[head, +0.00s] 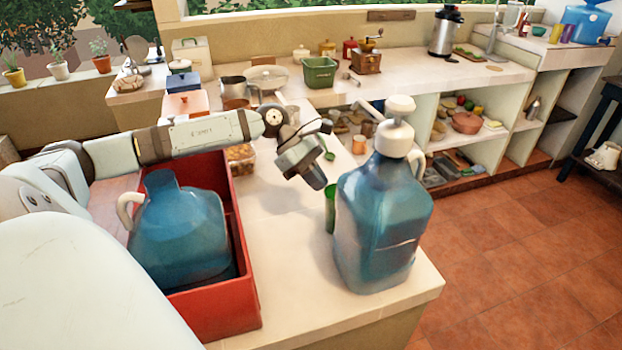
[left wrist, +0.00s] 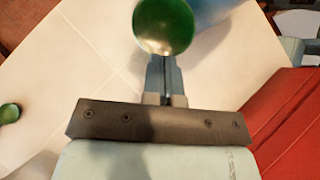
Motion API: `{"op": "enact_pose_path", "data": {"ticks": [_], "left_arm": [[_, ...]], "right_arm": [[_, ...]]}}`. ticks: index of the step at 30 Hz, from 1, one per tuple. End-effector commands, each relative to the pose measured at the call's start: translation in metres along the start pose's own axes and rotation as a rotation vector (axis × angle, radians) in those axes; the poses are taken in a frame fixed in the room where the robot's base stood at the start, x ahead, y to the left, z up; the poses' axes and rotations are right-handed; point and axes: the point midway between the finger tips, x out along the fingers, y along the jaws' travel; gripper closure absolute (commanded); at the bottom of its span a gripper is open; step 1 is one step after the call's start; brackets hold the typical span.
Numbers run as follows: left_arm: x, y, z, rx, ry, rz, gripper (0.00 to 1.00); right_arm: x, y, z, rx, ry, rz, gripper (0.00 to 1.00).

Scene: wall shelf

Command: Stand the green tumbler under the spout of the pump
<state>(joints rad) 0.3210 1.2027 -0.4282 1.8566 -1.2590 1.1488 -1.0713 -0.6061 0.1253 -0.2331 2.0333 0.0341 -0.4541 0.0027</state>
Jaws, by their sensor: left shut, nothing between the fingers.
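The green tumbler (head: 330,208) stands on the counter at the left side of the blue jug, partly hidden by it. The blue jug (head: 380,225) has a white pump (head: 398,138) on top; I cannot make out its spout. My left gripper (head: 318,181) is above and slightly left of the tumbler, shut and empty, pointing down. In the left wrist view the shut fingers (left wrist: 166,82) are just below the round green tumbler (left wrist: 165,24) in the picture; I cannot tell whether they touch. The jug's blue edge (left wrist: 210,10) shows beside it. My right gripper is not in view.
A red crate (head: 222,308) holding another blue jug (head: 178,232) stands left of the tumbler. A small green item (head: 329,156) lies beyond the gripper. The counter (head: 290,265) between crate and pump jug is clear. Open shelves stand behind.

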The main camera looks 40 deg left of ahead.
Motion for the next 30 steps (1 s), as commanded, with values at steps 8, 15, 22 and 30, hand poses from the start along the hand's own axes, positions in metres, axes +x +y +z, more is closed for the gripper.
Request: {"op": "enact_pose_path", "data": {"ticks": [8, 15, 22, 30], "left_arm": [[0.010, 0.000, 0.009, 0.000, 0.000, 0.001, 1.00], [0.004, 0.000, 0.009, -0.001, 0.001, 0.001, 1.00], [-0.034, 0.000, 0.007, -0.002, 0.005, 0.003, 1.00], [-0.095, 0.000, 0.007, -0.003, 0.004, 0.002, 1.00]], "right_arm": [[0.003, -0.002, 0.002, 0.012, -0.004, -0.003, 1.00], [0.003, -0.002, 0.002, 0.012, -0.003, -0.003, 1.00], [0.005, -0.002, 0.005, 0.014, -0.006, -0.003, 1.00], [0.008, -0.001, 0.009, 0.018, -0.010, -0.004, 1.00]]}}
